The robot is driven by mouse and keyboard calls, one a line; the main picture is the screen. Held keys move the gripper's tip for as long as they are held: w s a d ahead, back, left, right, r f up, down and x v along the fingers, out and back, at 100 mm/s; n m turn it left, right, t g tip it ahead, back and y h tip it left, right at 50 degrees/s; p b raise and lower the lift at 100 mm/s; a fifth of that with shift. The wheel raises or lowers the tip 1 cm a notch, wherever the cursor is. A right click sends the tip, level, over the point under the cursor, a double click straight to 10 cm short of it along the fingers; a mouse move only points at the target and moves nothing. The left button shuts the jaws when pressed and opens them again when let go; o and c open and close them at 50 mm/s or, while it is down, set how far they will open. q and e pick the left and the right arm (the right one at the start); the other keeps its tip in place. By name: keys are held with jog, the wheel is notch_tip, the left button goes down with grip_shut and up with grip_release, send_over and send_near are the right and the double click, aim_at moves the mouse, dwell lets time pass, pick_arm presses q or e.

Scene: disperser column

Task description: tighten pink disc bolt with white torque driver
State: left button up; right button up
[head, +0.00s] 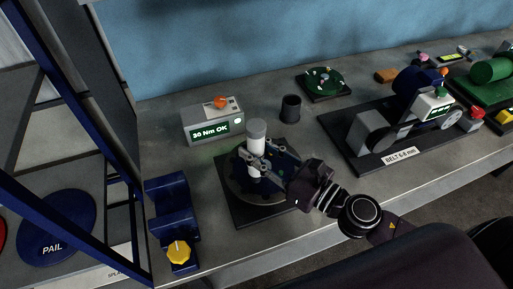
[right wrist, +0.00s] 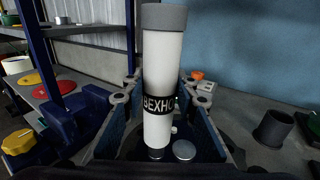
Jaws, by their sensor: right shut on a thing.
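The white torque driver (head: 257,133), a white cylinder with a grey cap, stands upright over a round dark disc (head: 236,188) on a square base plate. My right gripper (head: 259,164) is shut on the driver's lower body. In the right wrist view the driver (right wrist: 157,75) is upright between my fingers, with a black band lettered "BEXHO". Its lower end meets or hides a small dark part, and I cannot tell whether it sits on a bolt. No pink bolt shows on the disc. My left gripper is not in view.
A grey box (head: 212,122) with an orange knob shows a green "Nm OK" reading. A dark cup (head: 291,107) stands behind the disc. A blue block with a yellow knob (head: 179,251) is at front left. A belt rig (head: 398,130) is to the right.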

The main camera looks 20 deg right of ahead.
aim_at(263, 142)
jog(key=shift+f+b, duration=0.3)
dwell(0.4)
jog(key=shift+s+f, duration=0.1)
jog(key=shift+f, duration=0.3)
dwell(1.3)
jog(key=shift+r+p, duration=2.5)
jog(key=shift+r, duration=0.3)
